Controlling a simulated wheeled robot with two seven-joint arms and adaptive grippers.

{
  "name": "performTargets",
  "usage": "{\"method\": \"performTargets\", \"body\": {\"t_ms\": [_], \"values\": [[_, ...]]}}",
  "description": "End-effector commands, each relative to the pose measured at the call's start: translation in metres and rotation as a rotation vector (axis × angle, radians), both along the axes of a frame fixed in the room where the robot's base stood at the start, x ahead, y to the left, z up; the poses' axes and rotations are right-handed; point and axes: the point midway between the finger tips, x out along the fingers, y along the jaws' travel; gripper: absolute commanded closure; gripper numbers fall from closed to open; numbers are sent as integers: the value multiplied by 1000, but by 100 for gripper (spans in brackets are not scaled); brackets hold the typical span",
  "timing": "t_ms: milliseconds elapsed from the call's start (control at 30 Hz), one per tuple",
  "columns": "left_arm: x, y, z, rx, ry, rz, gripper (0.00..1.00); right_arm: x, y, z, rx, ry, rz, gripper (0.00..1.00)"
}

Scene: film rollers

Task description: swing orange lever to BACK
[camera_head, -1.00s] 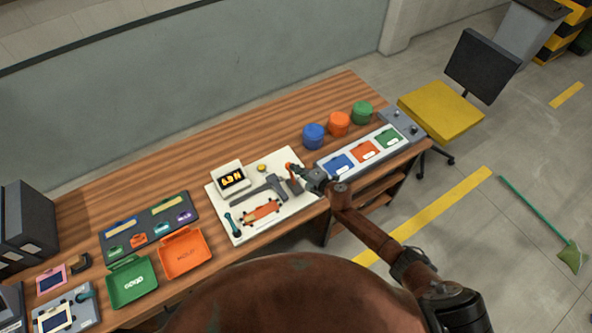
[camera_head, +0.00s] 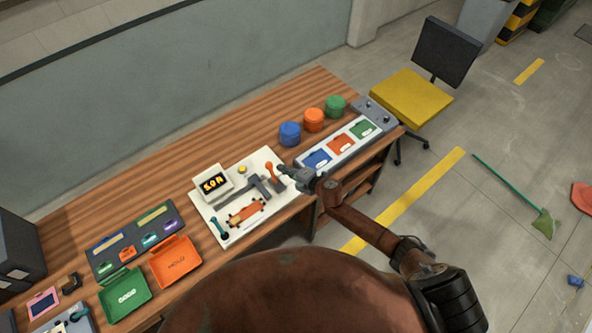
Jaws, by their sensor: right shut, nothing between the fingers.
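The orange lever (camera_head: 270,173) stands at the right end of the white board (camera_head: 232,233) on the wooden bench, near a grey fixture (camera_head: 256,187). My right gripper (camera_head: 284,170) is shut and empty just to the right of the lever. A small gap seems to show between them, but I cannot tell for sure whether they touch. The lever's base is partly hidden, and I cannot read a BACK mark. A small display (camera_head: 214,183) with yellow characters sits on the board. My left gripper is not in view.
An orange roller part (camera_head: 245,213) and a dark-handled tool (camera_head: 219,227) lie on the board. Blue (camera_head: 290,133), orange (camera_head: 313,120) and green (camera_head: 335,106) tubs stand behind a grey panel (camera_head: 300,160). Green (camera_head: 125,294) and orange (camera_head: 176,262) trays lie at left.

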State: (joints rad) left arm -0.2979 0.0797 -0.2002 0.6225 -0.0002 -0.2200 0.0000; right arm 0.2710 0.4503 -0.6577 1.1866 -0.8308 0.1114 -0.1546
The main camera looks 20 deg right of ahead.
Motion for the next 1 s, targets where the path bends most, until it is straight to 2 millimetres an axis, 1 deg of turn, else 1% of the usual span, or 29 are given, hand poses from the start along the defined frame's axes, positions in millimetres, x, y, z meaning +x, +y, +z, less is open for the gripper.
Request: {"method": "performTargets", "body": {"t_ms": [33,200,300,400,600,1000], "values": [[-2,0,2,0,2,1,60,-10,-7,6,-3,0,2,100],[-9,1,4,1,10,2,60,-35,-28,24,-4,0,-5,100],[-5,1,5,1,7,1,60,-46,-35,32,-2,1,-6,100],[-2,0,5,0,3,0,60,-54,-40,38,-1,2,-6,100],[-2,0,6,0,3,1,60,-59,-42,43,1,2,-6,100],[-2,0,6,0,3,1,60,-59,-42,43,0,2,-5,100]]}}
